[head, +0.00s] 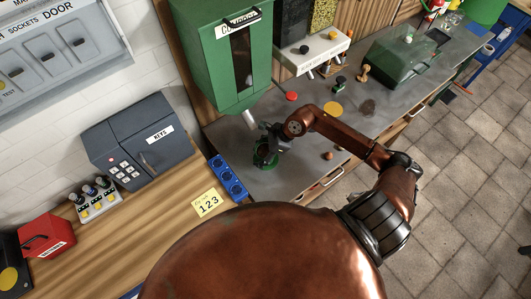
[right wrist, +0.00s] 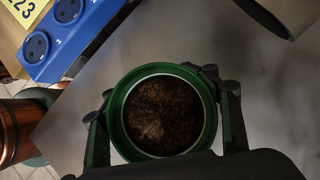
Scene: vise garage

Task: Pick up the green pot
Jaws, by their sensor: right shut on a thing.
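The green pot (right wrist: 117,115) is round with a green rim and holds dark brown, grainy stuff. In the right wrist view it sits between the two fingers of my right gripper (right wrist: 164,118), which is shut on it. In the head view the pot (head: 264,157) is by the left end of the grey worktop, partly hidden by my right gripper (head: 268,145). I cannot tell whether the pot touches the worktop. My left gripper is not in view.
A green dispenser (head: 228,65) with a spout stands just behind the pot. A blue socket strip (head: 227,178) lies to its left, near a yellow 123 note (head: 207,203). A red disc (head: 291,96) and a yellow disc (head: 332,109) lie on the grey worktop (head: 235,130).

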